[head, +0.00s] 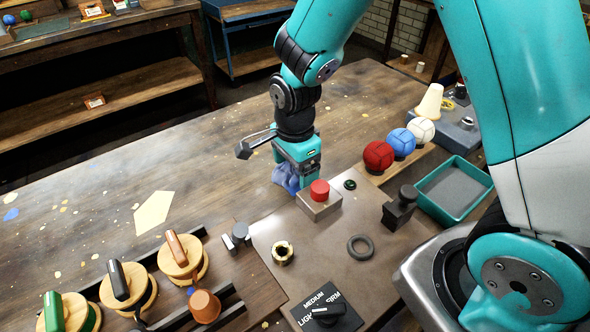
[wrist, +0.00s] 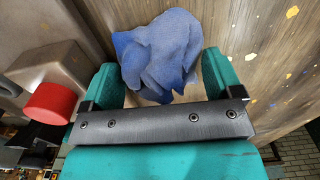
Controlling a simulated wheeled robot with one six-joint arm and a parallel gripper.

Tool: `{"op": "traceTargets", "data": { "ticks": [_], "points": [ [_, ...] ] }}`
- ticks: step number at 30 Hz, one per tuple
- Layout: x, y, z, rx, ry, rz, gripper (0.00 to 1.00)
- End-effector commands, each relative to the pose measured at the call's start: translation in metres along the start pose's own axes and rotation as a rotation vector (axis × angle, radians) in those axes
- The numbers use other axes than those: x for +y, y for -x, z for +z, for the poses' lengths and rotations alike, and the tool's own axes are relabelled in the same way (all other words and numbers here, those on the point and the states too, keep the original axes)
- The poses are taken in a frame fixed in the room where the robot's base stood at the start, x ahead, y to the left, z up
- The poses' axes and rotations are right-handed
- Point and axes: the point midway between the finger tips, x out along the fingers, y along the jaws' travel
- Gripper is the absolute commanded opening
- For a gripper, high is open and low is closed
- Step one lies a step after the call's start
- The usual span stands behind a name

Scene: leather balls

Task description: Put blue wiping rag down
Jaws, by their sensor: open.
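The blue wiping rag (wrist: 160,52) is a crumpled blue cloth. In the wrist view it lies against the wooden table, between and just beyond the fingertips of my gripper (wrist: 160,82). In the head view the rag (head: 286,178) shows below my gripper (head: 296,166), partly hidden by it. My gripper is open, with its teal fingers spread on either side of the rag. I cannot tell whether a finger touches the cloth.
A box with a red button (head: 319,190) stands right beside my gripper. Red (head: 378,156), blue (head: 401,142) and white (head: 421,130) balls sit on a wooden rack behind it. A teal tray (head: 480,196) is at the right. The table (head: 90,205) is mostly clear to the left.

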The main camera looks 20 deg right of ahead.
Motion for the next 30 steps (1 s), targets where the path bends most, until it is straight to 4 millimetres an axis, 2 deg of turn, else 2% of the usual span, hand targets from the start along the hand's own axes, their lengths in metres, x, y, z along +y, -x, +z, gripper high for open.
{"op": "traceTargets", "data": {
  "ticks": [7, 8, 12, 16, 17, 23, 26, 30],
  "points": [
    [0.000, -0.003, 0.000, 0.000, 0.000, -0.001, 0.85],
    [0.000, -0.003, 0.000, 0.000, 0.000, -0.001, 0.81],
    [0.000, -0.003, 0.000, 0.000, 0.000, -0.001, 0.48],
    [0.000, -0.002, 0.000, 0.000, 0.000, -0.001, 0.48],
    [0.000, -0.002, 0.000, 0.000, 0.000, -0.001, 0.44],
    [0.000, -0.001, 0.000, 0.000, 0.000, -0.001, 0.44],
    [-0.001, 0.004, 0.000, 0.000, 0.000, -0.003, 0.44],
    [-0.001, 0.020, 0.000, -0.001, 0.000, -0.006, 0.44]
  ]
}}
